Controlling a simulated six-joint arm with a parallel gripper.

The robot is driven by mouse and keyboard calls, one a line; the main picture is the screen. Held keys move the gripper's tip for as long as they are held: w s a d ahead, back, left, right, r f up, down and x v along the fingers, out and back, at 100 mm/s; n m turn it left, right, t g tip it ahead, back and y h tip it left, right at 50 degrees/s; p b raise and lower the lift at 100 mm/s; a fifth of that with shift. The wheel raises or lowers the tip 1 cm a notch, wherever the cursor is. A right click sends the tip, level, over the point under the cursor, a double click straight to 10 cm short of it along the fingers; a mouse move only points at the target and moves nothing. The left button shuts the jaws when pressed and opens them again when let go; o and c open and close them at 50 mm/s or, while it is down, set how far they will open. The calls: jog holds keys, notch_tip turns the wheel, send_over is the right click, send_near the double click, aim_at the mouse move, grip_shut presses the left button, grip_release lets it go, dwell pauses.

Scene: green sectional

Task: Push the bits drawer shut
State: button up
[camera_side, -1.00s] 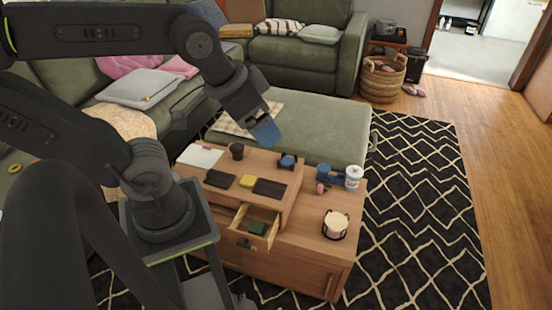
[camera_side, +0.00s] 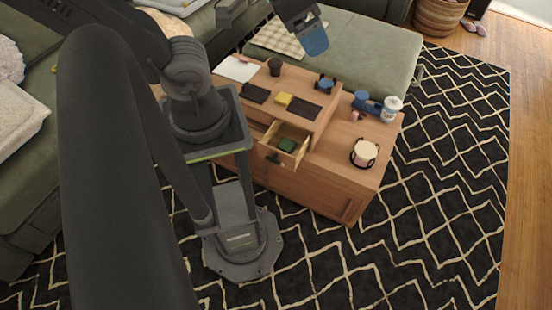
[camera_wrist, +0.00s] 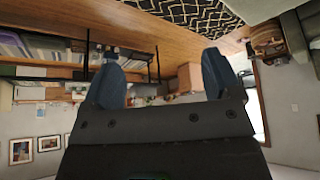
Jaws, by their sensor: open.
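The bits drawer (camera_side: 296,133) stands open at the front of a small wooden riser (camera_side: 322,118) on a wooden cabinet (camera_side: 330,190) in the side view. A green item (camera_side: 287,145) lies inside it. A dark handle (camera_side: 272,158) is on its front. My gripper (camera_side: 315,45), with blue fingertips, is above and behind the riser, well apart from the drawer and empty. The wrist view shows both blue fingers of my gripper (camera_wrist: 163,75) spread wide with nothing between them. The drawer is not in the wrist view.
On the riser are a dark cup (camera_side: 275,66), a yellow block (camera_side: 284,99) and dark trays (camera_side: 304,108). A white canister (camera_side: 391,108) and a round cream pot (camera_side: 365,153) stand to the right. The rug (camera_side: 430,190) in front is clear.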

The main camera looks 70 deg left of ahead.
jog(key=shift+o, duration=0.4)
jog(key=shift+w+a+f, duration=0.1)
jog(key=shift+w, duration=0.05)
jog(key=w+a+f+n+g, duration=0.25)
jog(key=w+a+f, duration=0.25)
jog(key=w+f, duration=0.35)
jog(key=n+g, duration=0.3)
jog(key=n, duration=0.4)
send_over(272, 160)
notch_tip(272, 160, down, 36)
jog(key=shift+m, duration=0.25)
notch_tip(272, 160, down, 13)
